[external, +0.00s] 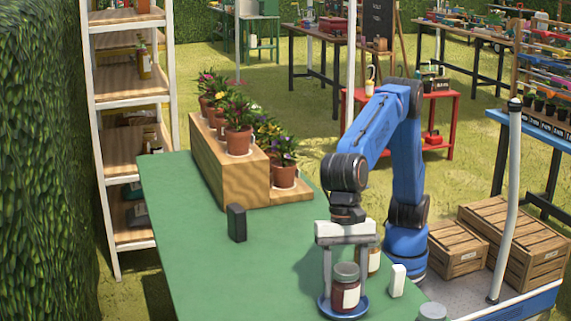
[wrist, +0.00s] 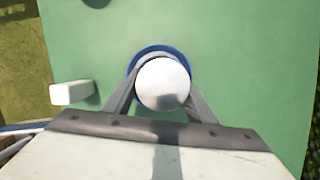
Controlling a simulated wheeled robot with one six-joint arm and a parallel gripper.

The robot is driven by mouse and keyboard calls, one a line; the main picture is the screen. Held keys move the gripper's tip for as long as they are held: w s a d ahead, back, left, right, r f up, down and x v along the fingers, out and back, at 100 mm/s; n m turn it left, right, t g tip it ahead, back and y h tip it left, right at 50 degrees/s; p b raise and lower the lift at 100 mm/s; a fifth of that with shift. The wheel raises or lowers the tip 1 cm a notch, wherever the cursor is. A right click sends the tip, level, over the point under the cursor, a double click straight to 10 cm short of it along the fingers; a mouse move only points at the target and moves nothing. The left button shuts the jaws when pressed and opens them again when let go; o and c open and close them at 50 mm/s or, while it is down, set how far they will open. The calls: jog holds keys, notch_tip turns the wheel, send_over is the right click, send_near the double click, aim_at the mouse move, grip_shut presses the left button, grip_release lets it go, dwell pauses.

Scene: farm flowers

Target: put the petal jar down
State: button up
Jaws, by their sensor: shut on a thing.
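The petal jar (external: 344,295) has dark red contents, a pale label and a grey lid. It is upright, over or on a round blue saucer (external: 325,307) near the front of the green table. I cannot tell whether its base touches the saucer. In the wrist view its round lid (wrist: 162,84) shows between the fingers, with the blue rim (wrist: 150,49) showing beyond it. My gripper (external: 346,284) points down and is shut on the jar, one finger on each side.
An amber jar (external: 374,261) stands close behind, partly hidden. A white block (external: 398,281) is to the right and a dark upright block (external: 236,222) to the left. Flower pots (external: 238,140) stand on a wooden step (external: 240,177) at the back. The green table's (external: 200,265) left-middle is clear.

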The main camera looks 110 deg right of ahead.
jog(key=o, duration=1.3)
jog(key=shift+o, duration=0.2)
jog(key=v, duration=1.2)
